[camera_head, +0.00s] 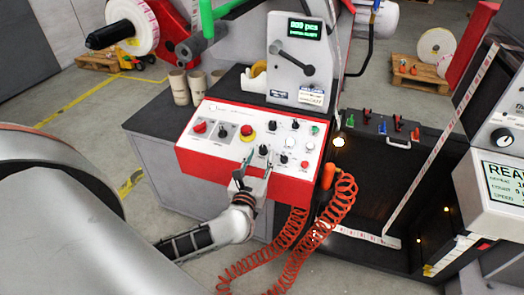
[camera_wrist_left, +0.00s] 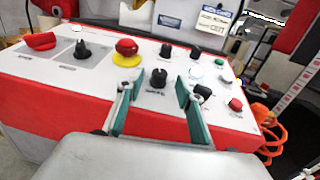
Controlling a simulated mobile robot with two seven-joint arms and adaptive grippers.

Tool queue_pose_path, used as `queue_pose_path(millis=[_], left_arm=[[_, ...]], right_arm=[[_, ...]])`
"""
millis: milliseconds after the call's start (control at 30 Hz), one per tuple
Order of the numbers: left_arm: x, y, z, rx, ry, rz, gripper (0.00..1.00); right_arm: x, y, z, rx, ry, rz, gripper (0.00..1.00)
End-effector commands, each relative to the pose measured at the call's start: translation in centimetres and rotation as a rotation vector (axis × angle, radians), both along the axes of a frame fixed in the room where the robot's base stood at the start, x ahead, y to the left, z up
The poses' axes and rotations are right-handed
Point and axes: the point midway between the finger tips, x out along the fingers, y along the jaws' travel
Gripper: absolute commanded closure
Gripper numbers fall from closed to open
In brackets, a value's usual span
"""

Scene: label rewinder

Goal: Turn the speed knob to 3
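The control panel (camera_head: 225,142) is a white sloping face in a red housing, with several black knobs and coloured buttons. My left gripper (camera_head: 253,174) is at the panel's front edge, its two fingers apart and empty. In the left wrist view, the gripper (camera_wrist_left: 156,92) has its teal-lined fingertips on either side of a black knob (camera_wrist_left: 158,79). That knob (camera_head: 263,150) sits just beyond the fingertips in the head view, and contact cannot be made out. Its label is too small to read, so I cannot tell its setting or confirm it is the speed knob. My right gripper is not in view.
A red and yellow emergency button (camera_wrist_left: 127,49) stands left of the knob, with a larger black knob (camera_wrist_left: 83,50) farther left. A red button (camera_wrist_left: 235,104) is to the right. An orange coiled hose (camera_head: 341,195) hangs by the panel's right edge. Several cups (camera_head: 180,88) stand behind left.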

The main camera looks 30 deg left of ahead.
Motion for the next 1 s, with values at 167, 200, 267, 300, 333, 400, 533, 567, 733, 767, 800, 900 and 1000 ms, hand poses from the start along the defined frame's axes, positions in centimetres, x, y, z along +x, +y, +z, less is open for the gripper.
queue_pose_path(millis=[167,200,267,300,333,400,533,567,733,767,800,900,1000], left_arm=[[1.9,0.7,0.1,0.001,-0.001,0.0,0.63],[2.2,0.7,0.0,0.0,-0.001,0.0,0.63],[2.4,0.8,0.0,0.001,0.0,0.0,0.63],[2.5,0.9,0.0,0.001,0.001,0.0,0.63],[2.5,0.9,0.0,0.001,0.001,0.0,0.63],[2.5,0.9,-0.1,0.001,0.0,-0.001,0.63],[2.5,0.9,0.0,0.001,0.0,-0.001,0.63],[2.5,0.9,0.0,0.001,0.0,-0.001,0.69],[2.5,0.9,0.0,0.002,0.001,-0.001,1.0],[2.5,0.9,0.0,0.002,0.001,-0.001,1.0],[2.5,0.9,0.0,0.002,0.001,-0.001,1.0],[2.5,0.9,0.0,0.003,0.001,-0.004,1.0],[2.5,0.9,0.0,0.009,0.002,-0.019,1.0]], right_arm=[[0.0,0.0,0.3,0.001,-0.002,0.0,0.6],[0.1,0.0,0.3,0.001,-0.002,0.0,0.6],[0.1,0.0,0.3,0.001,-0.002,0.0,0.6],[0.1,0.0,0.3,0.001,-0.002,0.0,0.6],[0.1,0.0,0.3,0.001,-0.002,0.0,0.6],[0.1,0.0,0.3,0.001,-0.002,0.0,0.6],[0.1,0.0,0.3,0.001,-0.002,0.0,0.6],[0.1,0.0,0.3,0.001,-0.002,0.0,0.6],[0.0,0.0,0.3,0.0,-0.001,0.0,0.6],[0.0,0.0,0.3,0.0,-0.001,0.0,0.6],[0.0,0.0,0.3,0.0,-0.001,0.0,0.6],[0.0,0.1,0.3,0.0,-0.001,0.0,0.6],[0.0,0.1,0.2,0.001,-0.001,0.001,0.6]])
